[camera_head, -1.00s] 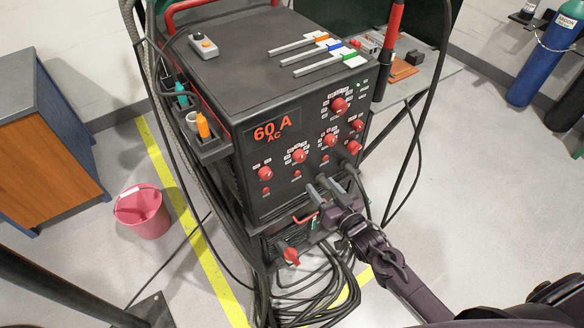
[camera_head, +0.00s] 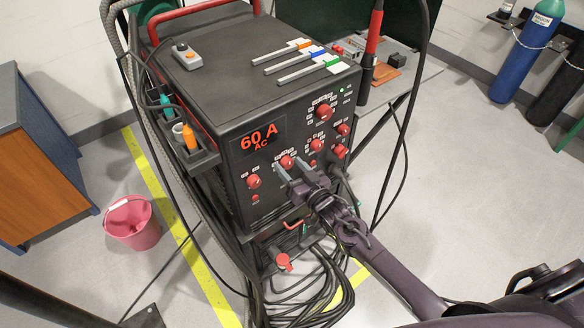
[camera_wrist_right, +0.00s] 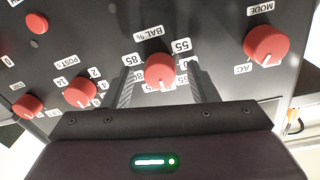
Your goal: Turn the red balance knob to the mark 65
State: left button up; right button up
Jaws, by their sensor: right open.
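The red balance knob (camera_wrist_right: 160,70), by the label "BAL %", is in the middle of the right wrist view, which shows the panel upside down. It also shows in the head view (camera_head: 287,161), on the front of the black machine (camera_head: 222,150). My right gripper (camera_wrist_right: 163,82) is open, with one finger on each side of this knob; I cannot tell whether they touch it. In the head view its fingertips (camera_head: 290,166) are at the knob too. Labels 85 and 55 are readable near the knob; the mark at its pointer is unclear. My left gripper is not in view.
The red mode knob (camera_wrist_right: 266,45) and post knob (camera_wrist_right: 80,92) flank the balance knob. The display (camera_head: 259,137) reads 60 A AC. Black cables (camera_head: 315,290) lie below the machine. A pink bucket (camera_head: 132,224) stands on the floor at left.

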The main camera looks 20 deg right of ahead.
jog(key=c, duration=1)
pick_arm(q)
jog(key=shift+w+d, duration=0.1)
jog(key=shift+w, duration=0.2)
pick_arm(e)
jog(key=shift+o, duration=0.2)
jog(key=n+b, duration=0.1)
jog(key=n, duration=0.2)
jog(key=shift+f+n, duration=0.15)
jog(key=shift+n, duration=0.15)
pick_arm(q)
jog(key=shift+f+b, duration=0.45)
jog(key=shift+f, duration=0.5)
pick_arm(e)
jog(key=shift+n, duration=2.1)
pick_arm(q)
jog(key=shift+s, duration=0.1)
pick_arm(e)
jog(key=o, duration=1)
jog(key=shift+c, duration=0.2)
